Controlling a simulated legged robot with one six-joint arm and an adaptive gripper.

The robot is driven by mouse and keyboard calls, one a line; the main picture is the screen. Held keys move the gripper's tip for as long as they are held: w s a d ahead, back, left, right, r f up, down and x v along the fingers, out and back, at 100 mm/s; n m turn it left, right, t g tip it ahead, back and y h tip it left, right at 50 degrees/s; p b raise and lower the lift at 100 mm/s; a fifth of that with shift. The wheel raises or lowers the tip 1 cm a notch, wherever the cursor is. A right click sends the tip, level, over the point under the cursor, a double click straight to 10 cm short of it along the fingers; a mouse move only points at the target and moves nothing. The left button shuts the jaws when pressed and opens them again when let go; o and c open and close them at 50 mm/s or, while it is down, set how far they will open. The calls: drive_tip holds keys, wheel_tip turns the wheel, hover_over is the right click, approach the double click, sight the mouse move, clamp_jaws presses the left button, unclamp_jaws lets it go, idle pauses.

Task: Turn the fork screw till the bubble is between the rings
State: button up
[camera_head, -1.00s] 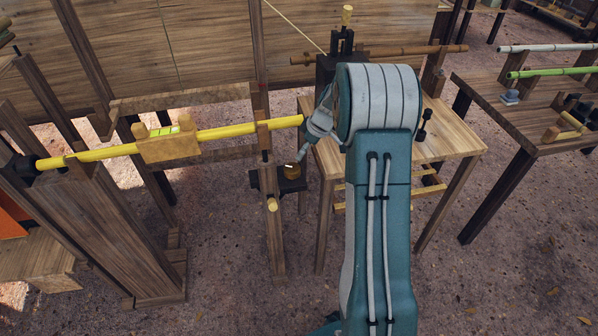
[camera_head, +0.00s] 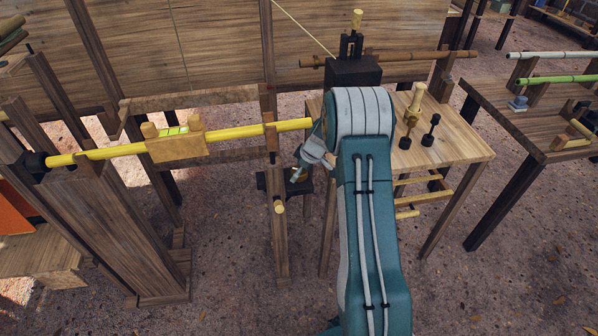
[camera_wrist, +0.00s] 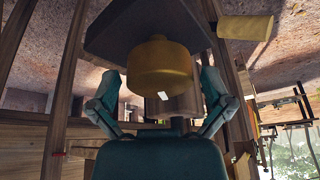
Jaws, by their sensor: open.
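A yellow roller (camera_head: 235,132) lies across the posts, its right end resting at a wooden fork post (camera_head: 279,235). A wooden spirit level (camera_head: 178,147) sits on it with a green vial (camera_head: 172,131); the bubble and rings are too small to read. In the wrist view a round brass-coloured screw knob (camera_wrist: 158,68) with a white mark shows against a dark block. My gripper (camera_wrist: 158,88) is open, with one finger on each side of the knob in the picture; contact is not visible. In the head view my gripper (camera_head: 303,168) is low beside the fork post, partly covering the knob.
A tan peg (camera_head: 280,207) sticks out of the fork post near my gripper. A wooden table (camera_head: 455,150) with dark knobs and a tan upright piece stands to the right. A dark block (camera_head: 352,72) stands behind my arm. Gravel floor lies open in front.

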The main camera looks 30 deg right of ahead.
drive_tip(key=shift+d, duration=0.1)
drive_tip(key=c, duration=1)
drive_tip(key=shift+c, duration=0.2)
drive_tip(key=shift+m, duration=0.3)
drive_tip(key=m+h, duration=0.1)
drive_tip(key=m, duration=0.1)
drive_tip(key=m+t, duration=0.1)
drive_tip(key=m, duration=0.2)
drive_tip(key=shift+s+h, duration=0.1)
drive_tip(key=shift+h, duration=0.3)
drive_tip(key=m+h, duration=0.2)
drive_tip(key=m, duration=0.3)
drive_tip(key=m+h, duration=0.1)
drive_tip(key=m, duration=0.4)
drive_tip(key=shift+a+f+g+h, duration=0.1)
drive_tip(key=shift+a+g+h, duration=0.1)
drive_tip(key=shift+g+h, duration=0.15)
drive_tip(key=shift+m+g+h, duration=0.35)
drive_tip(key=shift+m+h, duration=0.05)
drive_tip(key=shift+m, duration=1)
drive_tip(key=shift+m+g+h, duration=0.3)
drive_tip(key=shift+m+h, duration=0.05)
drive_tip(key=shift+m, duration=1.05)
